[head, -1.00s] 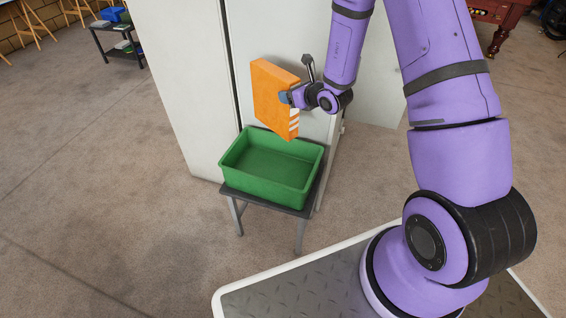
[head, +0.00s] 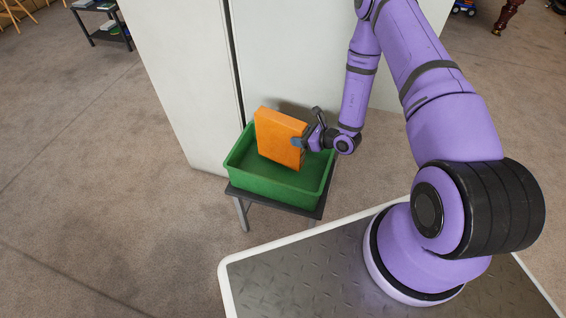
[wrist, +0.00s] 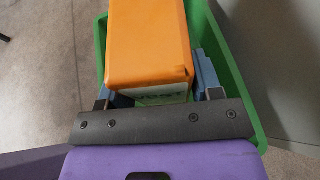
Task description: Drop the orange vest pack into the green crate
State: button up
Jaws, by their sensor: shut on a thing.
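The orange vest pack (head: 279,137) is a box-shaped pack held upright, slightly tilted, within the outline of the green crate (head: 262,186). My gripper (head: 300,144) is shut on its right side. In the wrist view the orange vest pack (wrist: 148,42) sits between the blue fingers of my gripper (wrist: 160,85), with a pale label with lettering on its near end. The green crate's wall (wrist: 232,80) shows on both sides of it. I cannot tell whether the pack touches the crate floor.
The crate stands on a small dark table (head: 270,205) against a tall pale cabinet (head: 185,80). A dark shelf (head: 103,30) with items stands at the far left. The carpet (head: 80,190) to the left is clear.

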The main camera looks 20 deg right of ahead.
jog(key=shift+f, duration=2.5)
jog(key=o, duration=1.4)
jog(key=shift+s+d, duration=0.1)
jog(key=v, duration=1)
jog(key=shift+s+r, duration=0.15)
jog(key=shift+r, duration=0.05)
jog(key=shift+d, duration=0.15)
